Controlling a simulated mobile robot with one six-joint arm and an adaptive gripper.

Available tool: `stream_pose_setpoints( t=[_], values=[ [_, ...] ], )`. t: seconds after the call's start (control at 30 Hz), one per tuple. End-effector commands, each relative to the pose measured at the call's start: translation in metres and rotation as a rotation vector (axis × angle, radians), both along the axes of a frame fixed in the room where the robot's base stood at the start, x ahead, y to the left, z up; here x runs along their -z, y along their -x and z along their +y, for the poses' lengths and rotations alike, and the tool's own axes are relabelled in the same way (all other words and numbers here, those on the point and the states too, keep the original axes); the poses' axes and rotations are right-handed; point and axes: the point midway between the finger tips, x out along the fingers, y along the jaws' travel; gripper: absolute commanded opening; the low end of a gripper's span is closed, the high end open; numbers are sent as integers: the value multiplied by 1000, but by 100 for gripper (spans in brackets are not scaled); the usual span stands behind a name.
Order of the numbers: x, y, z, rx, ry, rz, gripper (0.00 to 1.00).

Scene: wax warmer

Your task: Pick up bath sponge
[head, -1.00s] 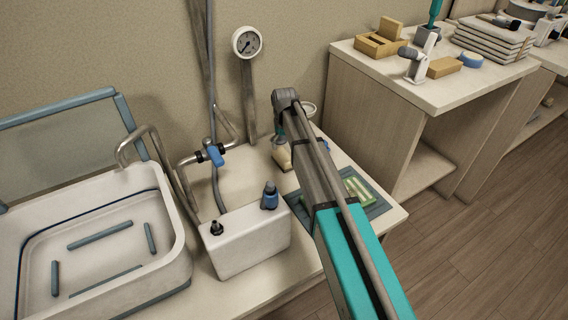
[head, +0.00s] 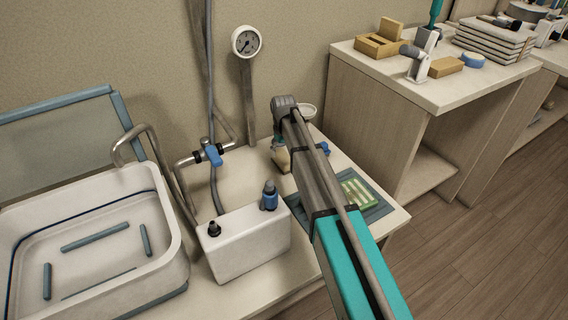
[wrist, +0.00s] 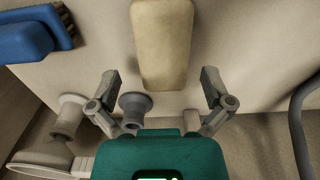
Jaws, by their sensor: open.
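A beige, rounded, oblong block that looks like the bath sponge (wrist: 162,45) lies on the pale counter in the upper middle of the wrist view. My gripper (wrist: 160,80) is open, with one finger on each side of the block's near end and no visible contact. In the head view a beige piece that looks like the same block (head: 281,160) shows below the end of my arm, partly hidden by it. My fingers are not clearly visible there.
A blue brush (wrist: 30,38) lies left of the block, and a grey flared peg (wrist: 135,105) stands close to my left finger.

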Motion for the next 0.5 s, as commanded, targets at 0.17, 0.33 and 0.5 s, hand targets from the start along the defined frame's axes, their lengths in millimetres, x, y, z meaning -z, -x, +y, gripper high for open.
stream_pose_setpoints(
  t=[0.17,0.33,0.5],
  values=[
    [19,2,2,0,0,0,100],
    [31,2,2,0,0,0,100],
    [37,2,2,0,0,0,100]
  ],
)
